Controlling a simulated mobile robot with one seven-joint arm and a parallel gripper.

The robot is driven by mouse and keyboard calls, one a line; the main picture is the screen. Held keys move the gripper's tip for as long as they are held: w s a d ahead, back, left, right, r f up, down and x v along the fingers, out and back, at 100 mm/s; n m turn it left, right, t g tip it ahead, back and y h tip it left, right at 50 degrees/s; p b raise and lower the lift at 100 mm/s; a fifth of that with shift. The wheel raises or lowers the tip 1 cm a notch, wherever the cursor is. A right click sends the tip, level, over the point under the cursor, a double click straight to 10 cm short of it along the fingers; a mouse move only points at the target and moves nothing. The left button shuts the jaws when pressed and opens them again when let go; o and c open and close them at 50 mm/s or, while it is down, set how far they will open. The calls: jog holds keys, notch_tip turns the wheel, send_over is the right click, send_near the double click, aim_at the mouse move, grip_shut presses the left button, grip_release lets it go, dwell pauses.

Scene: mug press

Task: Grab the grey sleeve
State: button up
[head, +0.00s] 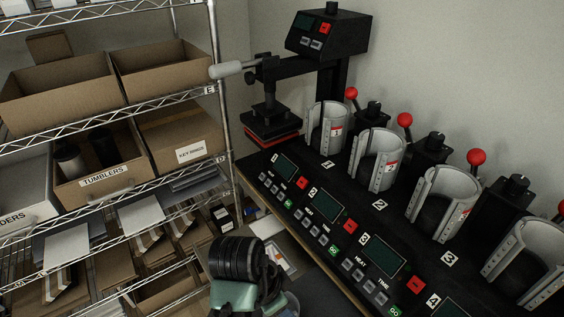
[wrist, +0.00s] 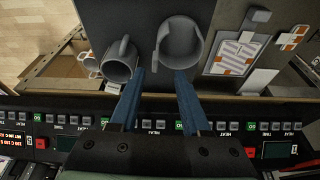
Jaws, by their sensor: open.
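My gripper (wrist: 161,74) is open in the wrist view, its two blue fingers apart with nothing visible between them. Just beyond the right fingertip is a grey, round, hollow piece (wrist: 197,46) with a handle-like tab at its lower left; it may be the grey sleeve. A second grey cup-like piece (wrist: 118,69) with a handle lies just left of the left fingertip. I cannot tell for sure which is the sleeve, or whether a fingertip touches either. In the head view neither piece can be made out, and my fingers are hidden behind my arm.
A black bench (head: 262,190) carries several mug presses with pale clamps (head: 378,158), red-knobbed levers and control panels. A flat heat press (head: 270,118) stands at its far end. Wire shelves with a tumblers box (head: 103,183) stand left. Papers (wrist: 240,52) lie right of the grey pieces.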

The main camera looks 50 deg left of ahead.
jog(key=p+x, duration=0.1)
jog(key=x, duration=0.1)
jog(key=d+x, duration=0.1)
jog(key=x, duration=0.1)
jog(key=shift+s+f+p, duration=0.1)
jog(key=shift+s+p, duration=0.05)
jog(key=shift+p, duration=0.25)
jog(key=shift+w+a+f, duration=0.1)
jog(key=shift+w+f, duration=0.1)
jog(key=shift+f, duration=0.35)
grip_shut()
jog(key=shift+r, duration=0.1)
dwell(0.5)
